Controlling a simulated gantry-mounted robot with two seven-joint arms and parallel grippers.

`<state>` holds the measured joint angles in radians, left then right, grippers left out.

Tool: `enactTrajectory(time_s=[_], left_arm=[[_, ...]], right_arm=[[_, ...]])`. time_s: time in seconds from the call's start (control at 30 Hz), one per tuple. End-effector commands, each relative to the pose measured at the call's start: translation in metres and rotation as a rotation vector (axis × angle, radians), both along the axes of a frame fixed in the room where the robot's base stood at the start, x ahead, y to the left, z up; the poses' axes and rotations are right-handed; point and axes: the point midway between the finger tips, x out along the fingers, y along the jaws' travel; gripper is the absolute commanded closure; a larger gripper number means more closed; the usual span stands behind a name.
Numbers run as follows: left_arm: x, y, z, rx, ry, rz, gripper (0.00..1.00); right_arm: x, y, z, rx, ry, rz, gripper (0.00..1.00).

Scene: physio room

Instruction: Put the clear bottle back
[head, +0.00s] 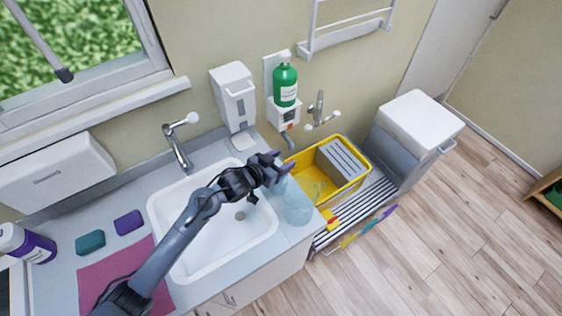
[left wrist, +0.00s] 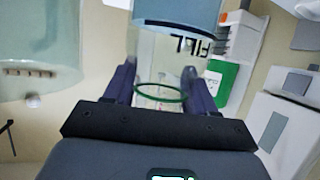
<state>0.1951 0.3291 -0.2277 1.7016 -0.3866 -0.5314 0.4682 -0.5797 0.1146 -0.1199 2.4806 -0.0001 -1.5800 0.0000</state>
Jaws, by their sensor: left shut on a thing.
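My left gripper (head: 277,168) is over the right rim of the sink and is shut on the clear bottle (head: 280,186). In the left wrist view the clear bottle (left wrist: 175,45) is between the two fingers (left wrist: 160,90), with a dark blue band, upside-down "FILL" lettering and a green ring. In the head view the gripper partly hides it. A larger pale-blue see-through vessel (head: 298,208) stands on the counter just right of the sink, close below the gripper. My right gripper is not in view.
The white sink (head: 255,247) has a tap (head: 178,150). A white dispenser (head: 235,95) and a green bottle in a wall holder (head: 285,85) are behind. A yellow crate (head: 310,190) with a grey block stands right of the counter, beside a white bin (head: 418,125). Sponges (head: 90,242) lie left.

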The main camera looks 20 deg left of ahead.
Motion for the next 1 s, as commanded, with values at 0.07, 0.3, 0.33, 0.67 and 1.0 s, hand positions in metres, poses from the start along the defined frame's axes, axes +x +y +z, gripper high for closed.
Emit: enactTrajectory(time_s=[0.07, 0.3, 0.33, 0.67, 1.0], left_arm=[[0.0002, -0.0004, -0.0037, -0.001, -0.004, -0.001, 1.0], [0.0003, -0.0004, -0.0036, -0.001, -0.004, -0.001, 1.0], [0.0003, -0.0003, -0.0041, -0.001, -0.004, 0.0, 1.0], [-0.0002, -0.0003, -0.0078, 0.0, -0.001, -0.001, 0.18], [-0.0011, 0.0003, -0.004, 0.0, -0.001, 0.0, 0.18]], right_arm=[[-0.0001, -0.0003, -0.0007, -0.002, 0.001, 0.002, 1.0], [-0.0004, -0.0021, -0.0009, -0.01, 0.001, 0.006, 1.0], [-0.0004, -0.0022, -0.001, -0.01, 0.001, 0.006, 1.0], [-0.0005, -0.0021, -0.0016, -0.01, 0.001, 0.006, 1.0], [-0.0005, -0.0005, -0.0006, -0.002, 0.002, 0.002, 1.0]])
